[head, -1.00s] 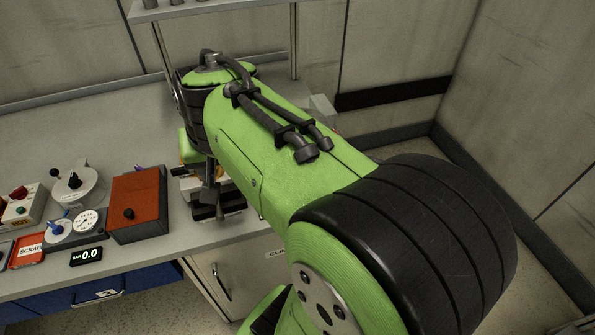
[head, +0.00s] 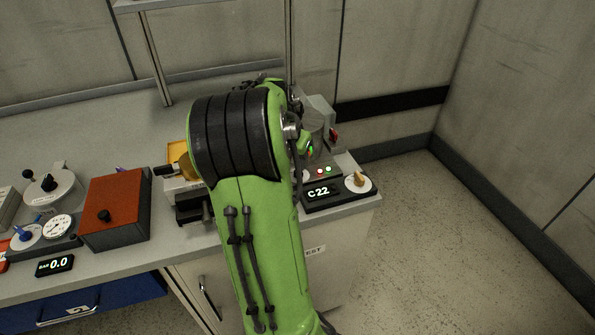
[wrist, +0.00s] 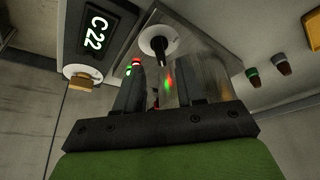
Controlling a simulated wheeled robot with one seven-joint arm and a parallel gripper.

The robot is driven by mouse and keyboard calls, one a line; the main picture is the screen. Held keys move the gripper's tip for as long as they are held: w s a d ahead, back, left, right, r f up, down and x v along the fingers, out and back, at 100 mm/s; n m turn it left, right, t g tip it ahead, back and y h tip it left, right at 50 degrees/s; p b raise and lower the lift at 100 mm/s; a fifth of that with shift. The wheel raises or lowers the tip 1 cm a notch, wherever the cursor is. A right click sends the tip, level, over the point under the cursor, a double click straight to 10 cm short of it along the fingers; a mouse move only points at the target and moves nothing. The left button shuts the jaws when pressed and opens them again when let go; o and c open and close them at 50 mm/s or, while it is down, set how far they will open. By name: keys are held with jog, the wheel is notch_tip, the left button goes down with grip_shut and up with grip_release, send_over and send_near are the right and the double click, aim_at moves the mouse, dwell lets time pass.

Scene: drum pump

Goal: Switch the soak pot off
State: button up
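The display reading C 22 (head: 319,191) stands at the right end of the bench, beside a white dial (head: 358,182) with a tan knob. I take this as the soak pot's control, though no label says so. In the wrist view the display (wrist: 95,32) and tan knob (wrist: 82,84) are at upper left. A white round dial with a black lever (wrist: 158,42) is at top centre, near red and green lights (wrist: 133,66). My gripper (wrist: 165,85) has its fingers apart, with nothing visible held, below the black lever. My arm hides much of the bench end.
A grey machine (head: 318,112) with a red part stands behind the display. An orange-red box (head: 116,208) with a black knob and several dials sit to the left.

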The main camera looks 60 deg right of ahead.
aim_at(298, 167)
jog(key=b+x, duration=0.1)
jog(key=x, duration=0.3)
jog(key=shift+f, duration=0.15)
grip_shut()
